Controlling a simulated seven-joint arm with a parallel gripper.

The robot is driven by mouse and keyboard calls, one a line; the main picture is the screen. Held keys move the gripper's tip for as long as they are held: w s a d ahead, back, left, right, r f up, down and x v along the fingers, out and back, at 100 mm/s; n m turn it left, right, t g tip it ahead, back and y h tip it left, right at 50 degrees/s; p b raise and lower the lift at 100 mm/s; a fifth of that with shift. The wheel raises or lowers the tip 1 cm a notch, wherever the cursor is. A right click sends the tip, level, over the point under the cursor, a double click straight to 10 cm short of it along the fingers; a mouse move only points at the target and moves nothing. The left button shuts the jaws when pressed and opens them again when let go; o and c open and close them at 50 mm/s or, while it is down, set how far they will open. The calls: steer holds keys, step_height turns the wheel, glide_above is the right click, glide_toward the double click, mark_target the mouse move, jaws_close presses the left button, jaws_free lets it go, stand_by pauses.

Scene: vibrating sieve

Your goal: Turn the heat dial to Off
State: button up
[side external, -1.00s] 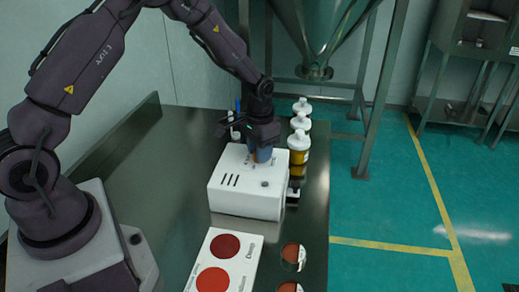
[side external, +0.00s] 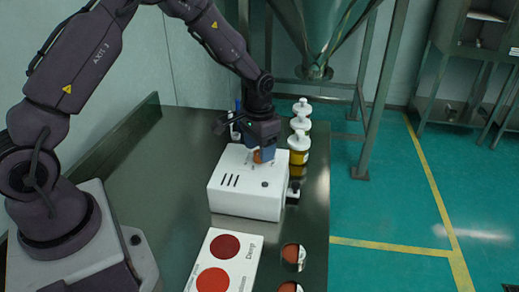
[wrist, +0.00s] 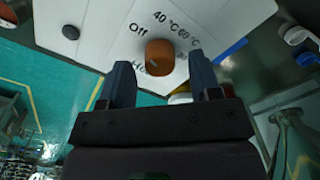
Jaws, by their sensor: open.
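The heat dial (wrist: 160,54) is an orange-brown knob on top of the white box (side external: 236,196). The wrist view shows printed labels around it: Off at upper left, 40 °C above, 60 °C at upper right and a partly hidden one at lower left. A small pale mark shows on the dial's lower-left part, towards the hidden label. My gripper (wrist: 161,80) is open, with one blue-grey finger on each side of the dial's near edge; contact cannot be told. In the side external view my gripper (side external: 264,152) points down over the box, the orange dial just visible at its fingers.
White-capped bottles (side external: 299,142) stand close behind the box at right. A white card with red discs (side external: 227,246) and small round dishes (side external: 293,257) lie in front. The dark table (side external: 150,190) is clear at left.

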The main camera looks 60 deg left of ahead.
mark_target(250, 166)
step_height(250, 166, up, 12)
stand_by(0.4)
steer(key=s+d+r+t, duration=0.2)
steer(key=s+r, duration=0.4)
steer(key=s, duration=0.5)
steer(key=s+d+r+t, duration=0.3)
steer(key=s+r, duration=0.4)
steer(key=s, duration=0.5)
steer(key=shift+s+d+t, duration=0.3)
steer(key=shift+d, duration=0.4)
